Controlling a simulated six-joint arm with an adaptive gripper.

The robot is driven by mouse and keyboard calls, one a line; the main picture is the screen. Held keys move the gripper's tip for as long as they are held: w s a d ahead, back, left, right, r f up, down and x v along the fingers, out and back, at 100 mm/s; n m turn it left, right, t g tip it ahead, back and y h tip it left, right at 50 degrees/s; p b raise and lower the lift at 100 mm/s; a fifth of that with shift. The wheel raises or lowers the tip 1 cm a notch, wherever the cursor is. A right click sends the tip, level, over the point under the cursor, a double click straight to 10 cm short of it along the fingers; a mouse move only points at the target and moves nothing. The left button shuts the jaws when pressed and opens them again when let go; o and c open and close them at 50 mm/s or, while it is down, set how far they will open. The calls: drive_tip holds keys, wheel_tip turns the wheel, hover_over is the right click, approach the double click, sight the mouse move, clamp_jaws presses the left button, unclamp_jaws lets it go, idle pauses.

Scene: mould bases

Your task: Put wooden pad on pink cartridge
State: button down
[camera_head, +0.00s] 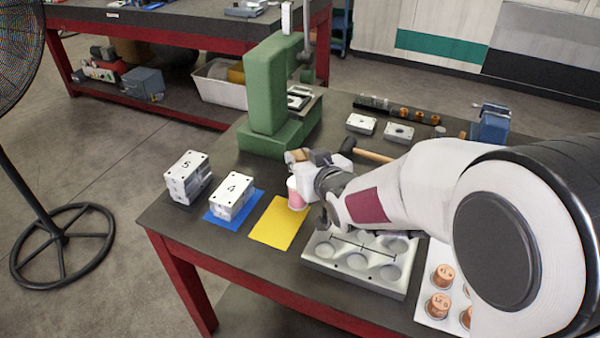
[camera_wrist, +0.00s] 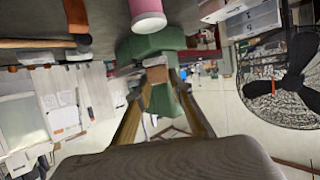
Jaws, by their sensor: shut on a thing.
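The pink cartridge (camera_head: 297,194) stands upright at the right edge of the yellow mat. In the wrist view the pink cartridge (camera_wrist: 147,14) shows at the top edge, apart from the fingertips. My gripper (camera_head: 299,158) is above and just behind the cartridge in the head view. It is shut on the wooden pad (camera_head: 296,156), a small brown block. In the wrist view the wooden pad (camera_wrist: 157,75) sits between the fingertips of my gripper (camera_wrist: 158,78). My wrist hides part of the cartridge's right side.
The yellow mat (camera_head: 279,226) and the blue mat (camera_head: 218,220) lie to the left. Mould block 4 (camera_head: 232,194) stands on the blue mat and block 5 (camera_head: 187,178) beside it. A green press (camera_head: 267,95) stands behind my gripper. A tray with round pockets (camera_head: 343,272) lies in front.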

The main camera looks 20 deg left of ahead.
drive_tip(key=shift+f, duration=0.35)
drive_tip(key=shift+f, duration=0.1)
drive_tip(key=shift+f, duration=1.75)
drive_tip(key=shift+f, duration=0.15)
drive_tip(key=c, duration=1.8)
unclamp_jaws()
drive_tip(key=shift+r, duration=0.2)
drive_tip(key=shift+v, duration=5.95)
